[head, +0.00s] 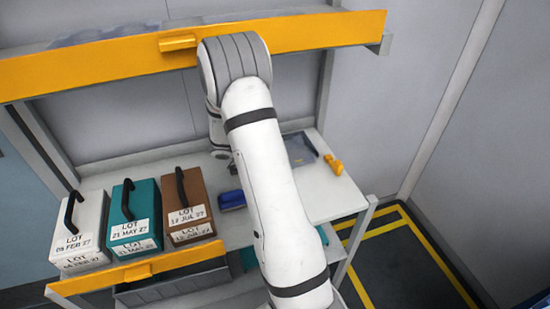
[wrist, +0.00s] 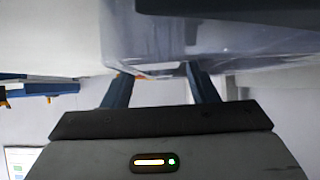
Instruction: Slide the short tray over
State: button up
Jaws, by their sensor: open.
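In the wrist view, my gripper (wrist: 157,72) is open, its two dark blue fingers apart with no object clearly between them. A translucent grey-lilac container (wrist: 150,38), perhaps a tray, fills the upper middle just beyond the fingertips; I cannot tell whether they touch it. In the head view, a grey flat piece (head: 300,148) lies on the white shelf right of my arm, partly hidden by it. I cannot tell which of these is the short tray. My fingers are not clearly visible in the head view.
White, teal and brown lot boxes (head: 78,228) (head: 135,215) (head: 187,205) with black handles stand at left on the white shelf (head: 335,198). A small blue item (head: 232,199) lies beside them. A yellow beam (head: 110,60) crosses above. A yellow piece (head: 333,163) sits at right.

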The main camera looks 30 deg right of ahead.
jog(key=c, duration=1.1)
jog(key=o, duration=1.1)
jog(key=b+v, duration=0.1)
jog(key=v, duration=0.6)
jog(key=shift+a+r, duration=0.25)
jog(key=shift+a, duration=0.1)
